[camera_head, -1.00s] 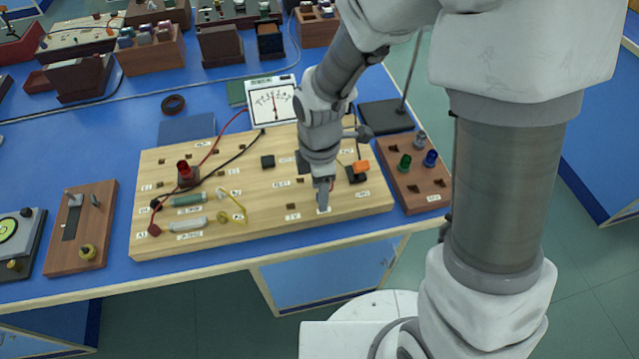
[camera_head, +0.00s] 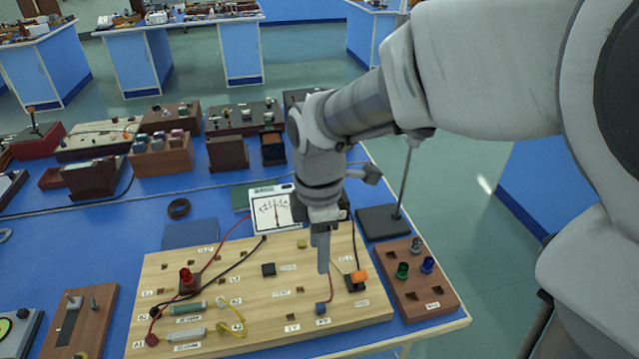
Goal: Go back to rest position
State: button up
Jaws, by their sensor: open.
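My gripper (camera_head: 323,262) points down above the right half of the wooden circuit board (camera_head: 225,268). A blue plug (camera_head: 321,308) with a red lead sits on the board just below and in front of it, apart from the fingers. The fingers are seen nearly edge-on, with nothing visible held between them. My arm reaches in from the right and bends down at the wrist. It hides part of the board's back edge and part of the meter's right side.
A white meter (camera_head: 272,212) stands behind the board. A brown block with coloured knobs (camera_head: 418,280) and a stand with a rod (camera_head: 383,222) are at the right. Wooden boxes (camera_head: 160,155) line the back. Floor is open beyond the bench's right edge.

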jog(key=shift+r, duration=0.25)
